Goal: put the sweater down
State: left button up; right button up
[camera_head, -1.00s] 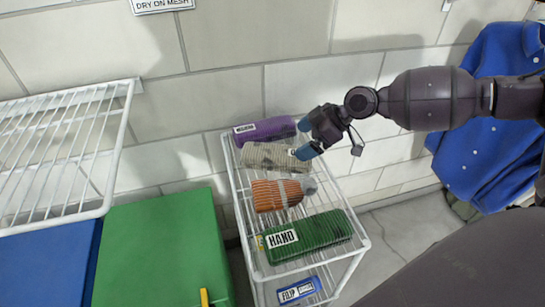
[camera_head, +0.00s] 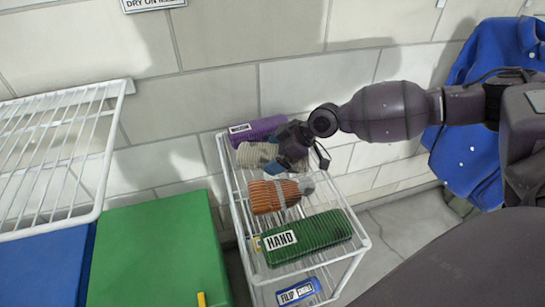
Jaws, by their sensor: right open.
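Several folded knit items lie on the top of a white wire rack (camera_head: 356,232), and I cannot tell for certain which is the sweater. A beige knit one (camera_head: 252,154) lies between a purple one (camera_head: 262,128) and an orange one (camera_head: 268,196). A green one (camera_head: 325,229) labelled HAND lies at the near end. My right gripper (camera_head: 284,168), with blue fingertips, is open over the beige one's right end, close to the orange one. It hides part of the beige one. Whether the fingertips touch either item is unclear. My left gripper is out of view.
A blue labelled item (camera_head: 297,291) shows on the rack's lower level. A white wire shelf (camera_head: 122,100) juts from the wall at left, above a green box (camera_head: 150,245) and a blue box (camera_head: 40,270). A blue shirt (camera_head: 470,150) hangs at right.

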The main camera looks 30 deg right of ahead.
aim_at(275, 151)
jog(key=shift+c, duration=0.5)
jog(key=c, duration=1)
jog(key=shift+c, duration=0.7)
jog(key=shift+r, duration=0.1)
notch_tip(275, 151, up, 20)
jog(key=p, duration=0.3)
